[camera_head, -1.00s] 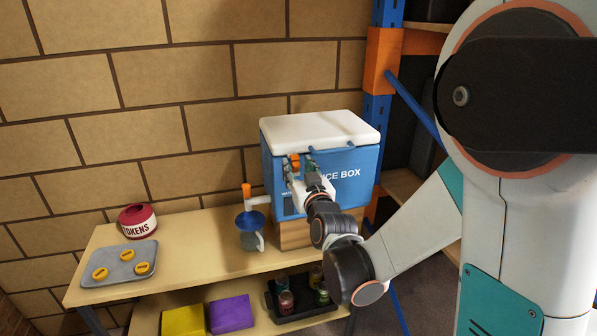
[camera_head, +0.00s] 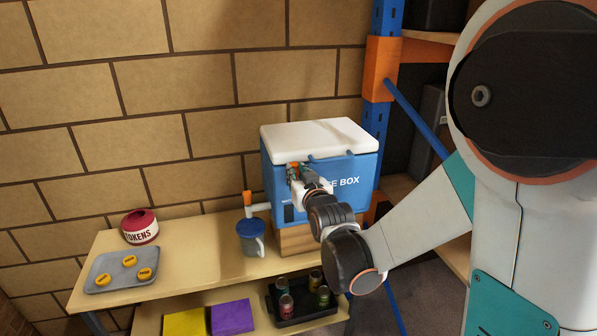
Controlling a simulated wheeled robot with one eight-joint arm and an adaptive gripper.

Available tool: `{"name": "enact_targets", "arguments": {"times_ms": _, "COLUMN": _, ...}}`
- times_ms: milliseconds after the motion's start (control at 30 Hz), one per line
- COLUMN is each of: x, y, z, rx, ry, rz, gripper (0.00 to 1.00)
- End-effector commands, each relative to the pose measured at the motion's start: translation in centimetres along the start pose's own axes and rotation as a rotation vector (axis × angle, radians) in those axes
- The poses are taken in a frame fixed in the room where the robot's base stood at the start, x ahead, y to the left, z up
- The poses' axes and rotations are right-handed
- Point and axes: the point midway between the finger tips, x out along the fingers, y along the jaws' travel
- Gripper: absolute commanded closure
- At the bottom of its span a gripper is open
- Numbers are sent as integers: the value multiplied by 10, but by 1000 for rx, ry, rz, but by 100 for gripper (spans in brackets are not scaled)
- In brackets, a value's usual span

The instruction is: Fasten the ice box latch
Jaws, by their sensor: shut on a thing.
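The ice box (camera_head: 342,203) is blue with a white lid (camera_head: 316,137) and stands on a wooden block (camera_head: 297,241) on the bench. The lid looks down on the box. My gripper (camera_head: 295,172) is at the upper left of the box's front face, just below the lid's edge. It is shut on a small orange piece (camera_head: 293,166), which looks like the latch. The fingers hide most of it, so I cannot tell whether it is hooked.
A spigot with an orange top (camera_head: 247,198) sticks out at the box's left, above a mug with a blue top (camera_head: 251,237). A red tokens pot (camera_head: 140,227) and a grey tray (camera_head: 103,281) with yellow tokens are at the bench's left. A blue-and-orange rack post (camera_head: 380,65) stands right of the box.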

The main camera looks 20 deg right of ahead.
Motion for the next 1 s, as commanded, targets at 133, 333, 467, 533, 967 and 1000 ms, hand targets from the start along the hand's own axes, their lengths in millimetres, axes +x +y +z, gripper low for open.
{"name": "enact_targets", "arguments": {"times_ms": 133, "x": 4, "y": 0, "z": -12, "rx": 1, "ry": -106, "rz": 2, "gripper": 100}}
{"name": "enact_targets", "arguments": {"times_ms": 333, "x": 9, "y": 0, "z": -14, "rx": 1, "ry": -210, "rz": 2, "gripper": 100}}
{"name": "enact_targets", "arguments": {"times_ms": 467, "x": 10, "y": 0, "z": -12, "rx": 1, "ry": -232, "rz": 2, "gripper": 100}}
{"name": "enact_targets", "arguments": {"times_ms": 533, "x": 10, "y": 0, "z": -12, "rx": 1, "ry": -234, "rz": 2, "gripper": 100}}
{"name": "enact_targets", "arguments": {"times_ms": 967, "x": 10, "y": 0, "z": -11, "rx": 1, "ry": -233, "rz": 2, "gripper": 60}}
{"name": "enact_targets", "arguments": {"times_ms": 1000, "x": 10, "y": 0, "z": -11, "rx": 1, "ry": -233, "rz": 2, "gripper": 60}}
